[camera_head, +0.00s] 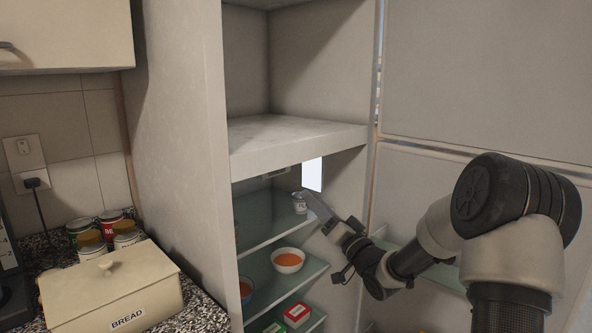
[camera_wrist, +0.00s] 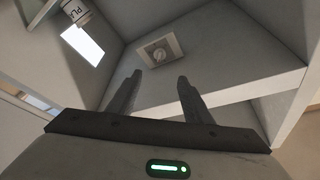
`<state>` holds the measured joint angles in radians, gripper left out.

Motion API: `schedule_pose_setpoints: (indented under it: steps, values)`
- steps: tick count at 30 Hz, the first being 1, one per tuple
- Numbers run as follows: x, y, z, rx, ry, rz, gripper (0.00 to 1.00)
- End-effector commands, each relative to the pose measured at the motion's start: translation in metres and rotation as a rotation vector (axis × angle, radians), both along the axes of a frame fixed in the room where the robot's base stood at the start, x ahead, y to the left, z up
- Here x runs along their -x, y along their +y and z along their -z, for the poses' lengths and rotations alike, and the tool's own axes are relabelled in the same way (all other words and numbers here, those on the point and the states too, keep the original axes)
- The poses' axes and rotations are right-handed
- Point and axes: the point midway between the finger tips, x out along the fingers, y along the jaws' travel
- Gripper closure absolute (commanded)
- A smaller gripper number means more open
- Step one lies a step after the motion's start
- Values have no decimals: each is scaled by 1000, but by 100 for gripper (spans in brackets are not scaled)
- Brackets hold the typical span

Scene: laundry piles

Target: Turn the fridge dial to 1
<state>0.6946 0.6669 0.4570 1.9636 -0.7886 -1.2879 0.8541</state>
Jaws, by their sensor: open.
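The fridge dial (camera_wrist: 159,55) is a small round knob on a pale square plate, seen in the wrist view on an inner surface of the fridge. Its number marks are too small to read. In the wrist view my gripper (camera_wrist: 160,75) is open, its two dark fingers apart and pointing toward the dial, with nothing between them. The fingertips look short of the knob. In the head view my gripper (camera_head: 318,208) reaches into the fridge (camera_head: 262,215) below its top edge, beside the lit panel. The dial cannot be made out clearly there.
A small can (camera_head: 299,203) stands on the upper glass shelf close to my gripper. A bowl of orange food (camera_head: 288,260) sits on the shelf below, with boxes lower down. A bright lit panel (camera_wrist: 82,46) is left of the dial. A bread box (camera_head: 110,285) stands on the counter.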

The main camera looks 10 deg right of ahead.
Motion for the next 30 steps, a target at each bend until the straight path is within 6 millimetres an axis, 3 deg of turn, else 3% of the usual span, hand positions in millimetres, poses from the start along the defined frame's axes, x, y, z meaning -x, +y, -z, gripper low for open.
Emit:
schedule_pose_setpoints:
  steps: [8,21,30]
  values:
    - [-26,13,-8,-11,2,-5,54]
    - [-110,47,-37,-10,2,-4,54]
    - [-148,61,-51,-9,2,-3,54]
